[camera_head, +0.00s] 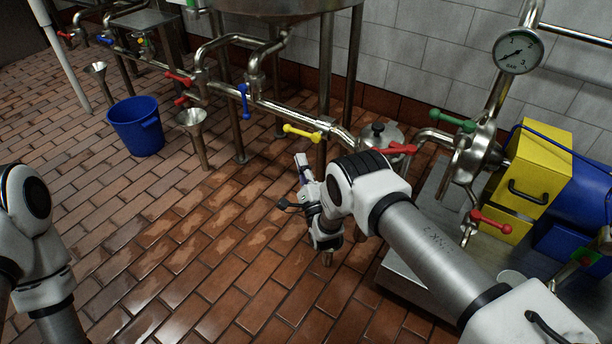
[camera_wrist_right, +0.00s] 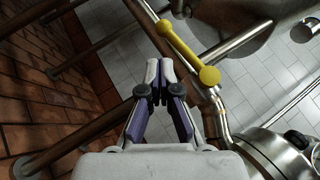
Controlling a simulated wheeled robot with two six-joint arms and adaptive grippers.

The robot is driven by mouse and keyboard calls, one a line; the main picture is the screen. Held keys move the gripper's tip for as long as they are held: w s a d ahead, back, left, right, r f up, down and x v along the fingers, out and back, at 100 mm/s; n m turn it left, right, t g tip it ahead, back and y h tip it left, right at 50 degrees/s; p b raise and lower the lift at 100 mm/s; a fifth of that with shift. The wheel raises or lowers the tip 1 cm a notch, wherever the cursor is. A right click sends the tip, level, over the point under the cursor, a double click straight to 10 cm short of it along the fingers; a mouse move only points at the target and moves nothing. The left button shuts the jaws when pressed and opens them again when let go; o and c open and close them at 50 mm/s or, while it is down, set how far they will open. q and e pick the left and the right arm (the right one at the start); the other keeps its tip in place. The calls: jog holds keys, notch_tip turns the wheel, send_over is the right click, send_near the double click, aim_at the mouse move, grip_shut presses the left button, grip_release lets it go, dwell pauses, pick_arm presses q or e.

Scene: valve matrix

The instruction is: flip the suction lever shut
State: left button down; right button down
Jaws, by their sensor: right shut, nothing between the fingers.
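No label marks any lever as the suction one. A yellow lever (camera_head: 302,133) sits on the steel pipe in the middle of the head view. In the right wrist view the yellow lever (camera_wrist_right: 187,48) slants just right of and beyond my fingertips. My right gripper (camera_head: 301,160) is just below the yellow lever in the head view. In the right wrist view its fingers (camera_wrist_right: 160,68) are shut and empty, with no clear contact. A red lever (camera_head: 398,149) is by the pump, right of the gripper. My left arm is at the left edge; its gripper is out of frame.
A green lever (camera_head: 452,122) and another red lever (camera_head: 490,222) are on the pump pipework, with a pressure gauge (camera_head: 518,51) above. A blue lever (camera_head: 243,101), a funnel (camera_head: 191,119) and a blue bucket (camera_head: 136,128) are left. The tiled floor in front is clear.

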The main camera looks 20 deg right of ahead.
jog(key=v, duration=0.5)
jog(key=shift+s+f, duration=0.1)
jog(key=shift+s, duration=0.1)
